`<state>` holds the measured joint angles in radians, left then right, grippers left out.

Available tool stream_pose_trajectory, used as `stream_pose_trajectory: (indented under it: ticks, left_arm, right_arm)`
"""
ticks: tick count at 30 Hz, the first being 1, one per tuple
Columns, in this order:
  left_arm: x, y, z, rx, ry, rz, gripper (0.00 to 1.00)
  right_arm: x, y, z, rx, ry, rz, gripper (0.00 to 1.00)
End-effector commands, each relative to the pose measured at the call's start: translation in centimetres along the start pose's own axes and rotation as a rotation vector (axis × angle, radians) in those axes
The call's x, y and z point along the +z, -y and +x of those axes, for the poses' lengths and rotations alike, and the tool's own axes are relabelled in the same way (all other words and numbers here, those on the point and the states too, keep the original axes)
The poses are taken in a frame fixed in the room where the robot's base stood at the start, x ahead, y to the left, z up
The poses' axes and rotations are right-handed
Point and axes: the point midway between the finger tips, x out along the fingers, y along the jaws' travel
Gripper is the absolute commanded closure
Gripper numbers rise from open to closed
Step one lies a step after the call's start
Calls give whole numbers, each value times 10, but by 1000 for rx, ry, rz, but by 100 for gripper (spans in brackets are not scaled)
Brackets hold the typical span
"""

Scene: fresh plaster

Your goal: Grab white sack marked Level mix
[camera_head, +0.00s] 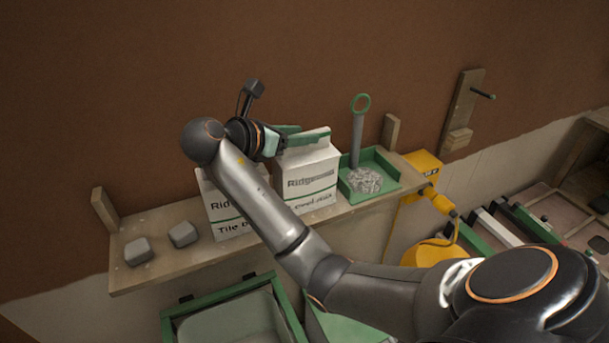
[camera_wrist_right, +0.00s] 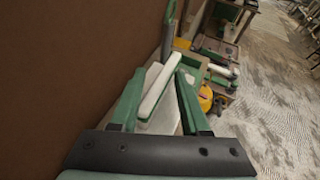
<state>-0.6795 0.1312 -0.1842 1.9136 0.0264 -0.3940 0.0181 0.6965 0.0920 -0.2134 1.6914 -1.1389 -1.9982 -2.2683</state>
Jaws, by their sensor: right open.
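Two white sacks with folded tops stand side by side on a wooden shelf (camera_head: 160,222). The right sack (camera_head: 312,180) reads "Ridg..." above a green line; its lower print is too small to read surely. The left sack (camera_head: 222,205) reads "Ridg..." and "Tile b..."; my right arm partly covers it. My right gripper (camera_head: 303,135) is open at the top of the right sack. In the right wrist view, the sack's pale top ridge (camera_wrist_right: 158,90) lies between the green fingers (camera_wrist_right: 157,92), with no clear grip on it. My left gripper is out of view.
A green tray (camera_head: 385,160) with a grey lump stands right of the sacks, a green-ringed tool (camera_head: 358,125) upright at its back. Two grey blocks (camera_head: 138,251) lie at the shelf's left. A brown wall (camera_head: 90,90) rises close behind. Green-rimmed bins (camera_head: 225,294) sit below.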

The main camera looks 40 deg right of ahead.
Motion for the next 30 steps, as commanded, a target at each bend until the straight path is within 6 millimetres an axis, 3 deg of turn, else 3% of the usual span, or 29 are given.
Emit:
stream_pose_trajectory:
  ticks: [1,10,30]
  left_arm:
    - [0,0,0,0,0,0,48]
    - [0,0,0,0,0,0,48]
    - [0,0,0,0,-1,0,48]
  right_arm:
    - [-1,1,0,-3,-2,-1,65]
    - [-1,1,0,-3,-2,-3,99]
    - [-3,0,0,-3,-6,-5,100]
